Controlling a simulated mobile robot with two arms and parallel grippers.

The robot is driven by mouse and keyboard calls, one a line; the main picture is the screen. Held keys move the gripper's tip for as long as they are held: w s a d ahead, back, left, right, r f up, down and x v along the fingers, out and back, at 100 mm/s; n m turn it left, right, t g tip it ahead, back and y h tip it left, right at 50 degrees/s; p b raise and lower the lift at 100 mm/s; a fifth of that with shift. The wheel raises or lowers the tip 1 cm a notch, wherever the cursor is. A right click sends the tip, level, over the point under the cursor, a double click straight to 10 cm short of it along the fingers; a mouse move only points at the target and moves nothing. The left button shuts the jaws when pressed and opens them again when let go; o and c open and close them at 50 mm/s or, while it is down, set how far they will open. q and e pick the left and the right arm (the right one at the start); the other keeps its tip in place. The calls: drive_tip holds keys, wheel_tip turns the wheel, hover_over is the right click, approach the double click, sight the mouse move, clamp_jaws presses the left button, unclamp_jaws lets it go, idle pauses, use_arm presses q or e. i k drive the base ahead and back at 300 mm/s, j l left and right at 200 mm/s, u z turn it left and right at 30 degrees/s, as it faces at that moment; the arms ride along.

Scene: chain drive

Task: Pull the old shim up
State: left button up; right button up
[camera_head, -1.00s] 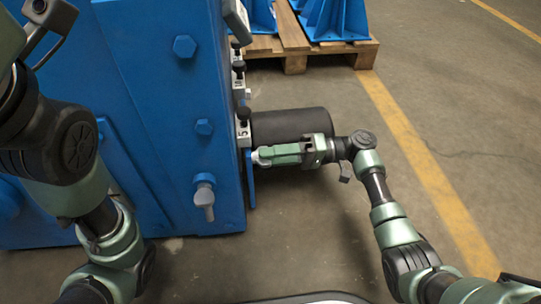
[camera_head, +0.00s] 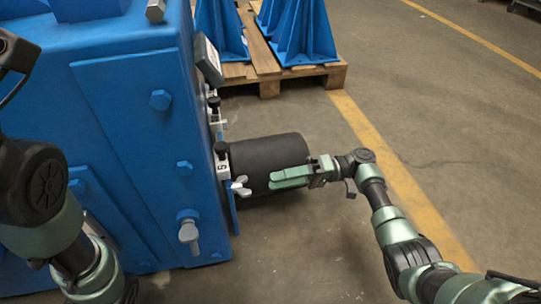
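A small white tab (camera_head: 222,168) with a dark mark like a 5 stands at the right edge of the blue housing (camera_head: 130,120), with a black knob (camera_head: 221,148) on top. I take it for the old shim, but cannot be sure. A pale wing nut (camera_head: 240,186) sits just right of and below it.
A dark cylinder (camera_head: 268,154) juts right from the housing, close behind my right gripper. More black-knobbed tabs (camera_head: 214,104) and a grey box (camera_head: 208,60) line the edge above. A wooden pallet (camera_head: 300,76) with blue brackets stands behind. The floor at right is clear.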

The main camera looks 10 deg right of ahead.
sight(221, 148)
drive_tip(key=k, duration=1)
